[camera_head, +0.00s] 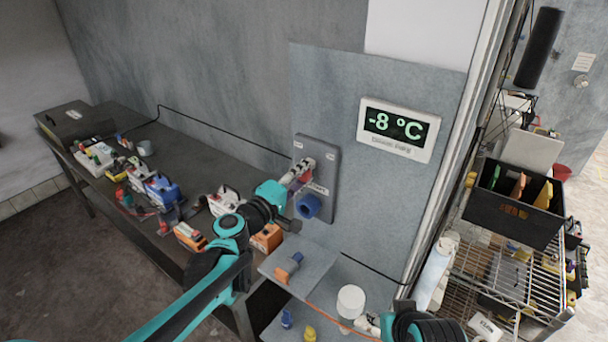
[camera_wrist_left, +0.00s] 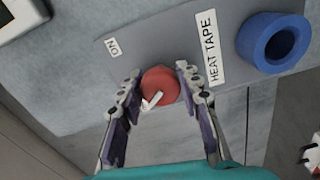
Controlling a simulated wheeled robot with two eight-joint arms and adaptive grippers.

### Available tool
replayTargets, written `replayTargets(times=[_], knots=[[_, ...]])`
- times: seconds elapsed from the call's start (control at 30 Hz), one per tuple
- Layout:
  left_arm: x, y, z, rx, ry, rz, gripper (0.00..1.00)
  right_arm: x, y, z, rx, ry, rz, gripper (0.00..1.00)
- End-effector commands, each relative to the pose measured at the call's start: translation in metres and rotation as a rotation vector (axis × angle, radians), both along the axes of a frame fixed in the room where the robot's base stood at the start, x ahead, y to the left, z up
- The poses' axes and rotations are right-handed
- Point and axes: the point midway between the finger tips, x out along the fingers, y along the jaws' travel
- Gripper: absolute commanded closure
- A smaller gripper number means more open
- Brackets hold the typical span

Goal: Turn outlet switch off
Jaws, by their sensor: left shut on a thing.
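The outlet panel (camera_head: 328,158) is a grey plate on the wall, with a blue round socket (camera_head: 308,205) low on it. In the left wrist view the plate carries an "ON" label (camera_wrist_left: 113,47), a "HEAT TAPE" label (camera_wrist_left: 210,48) and the blue socket (camera_wrist_left: 274,43). A red round switch knob (camera_wrist_left: 160,84) with a white pointer (camera_wrist_left: 152,100) sits between the fingers. My left gripper (camera_head: 298,178) is at the panel, and in the wrist view its fingers (camera_wrist_left: 160,92) are shut around the knob. The knob is mostly hidden in the head view. My right gripper is not clearly seen.
A temperature display (camera_head: 397,128) reading -8 °C hangs right of the panel. A small shelf (camera_head: 318,262) juts out below. A dark workbench (camera_head: 100,187) with several tools stands at left. A wire rack (camera_head: 510,272) with a black crate (camera_head: 513,208) stands at right.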

Motion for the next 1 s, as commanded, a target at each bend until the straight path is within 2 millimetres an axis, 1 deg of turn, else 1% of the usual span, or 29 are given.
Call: replayTargets(times=[0.3, 0.83, 0.87, 0.9, 0.93, 1.0], knots=[[0.0, 0.0001, 0.0001, -0.095, 0.069, 0.0, 0.94, 0.0, 0.0, -0.0006, 0.0, 0.0, 0.0, 0.6], [0.0, 0.0001, 0.0002, -0.115, 0.083, 0.0, 0.94, 0.0, 0.0, -0.0007, 0.0, 0.0, 0.0, 0.6], [0.0, 0.0001, 0.0001, -0.115, 0.083, 0.0, 0.63, 0.0, 0.0, -0.0007, 0.0, 0.0, 0.0, 0.6], [0.0, 0.0001, 0.0001, -0.115, 0.083, 0.0, 0.53, 0.0, 0.0, -0.0007, 0.0, 0.0, 0.0, 0.6], [0.0, 0.0001, 0.0001, -0.115, 0.083, 0.0, 0.45, 0.0, 0.0, -0.0007, 0.0, 0.0, 0.0, 0.6], [0.0, 0.0001, 0.0001, -0.115, 0.083, 0.0, 0.45, 0.0, 0.0, -0.0007, 0.0, 0.0, 0.0, 0.6]])
